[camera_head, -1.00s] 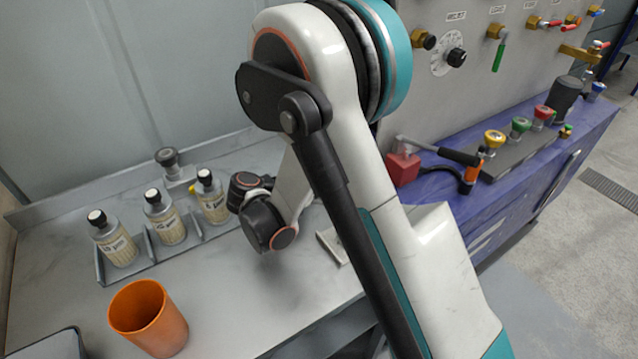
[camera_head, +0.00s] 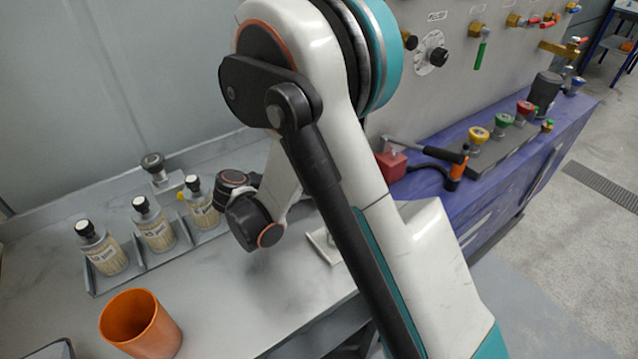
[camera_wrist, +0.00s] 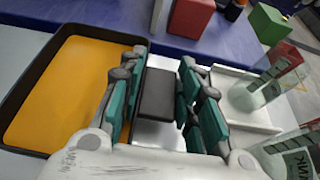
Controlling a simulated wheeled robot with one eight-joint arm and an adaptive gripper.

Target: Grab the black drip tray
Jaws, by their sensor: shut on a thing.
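A black-rimmed drip tray with a flat orange-yellow inside (camera_wrist: 65,92) lies on the left of the wrist view. My gripper (camera_wrist: 160,95) is at its right side, with teal-padded fingers on either side of a dark, block-like piece (camera_wrist: 157,93). The fingers are shut on this piece. It sits against the tray's right edge and looks like a grip of the tray, though the left fingers hide the join. In the head view my arm hides the gripper and the black tray.
A pale shallow tray (camera_wrist: 239,98) and clear labelled jars (camera_wrist: 262,92) stand close on the right. A red block (camera_wrist: 190,17) is beyond. In the head view, an orange cup (camera_head: 140,325) and racked bottles (camera_head: 153,225) stand left of my arm.

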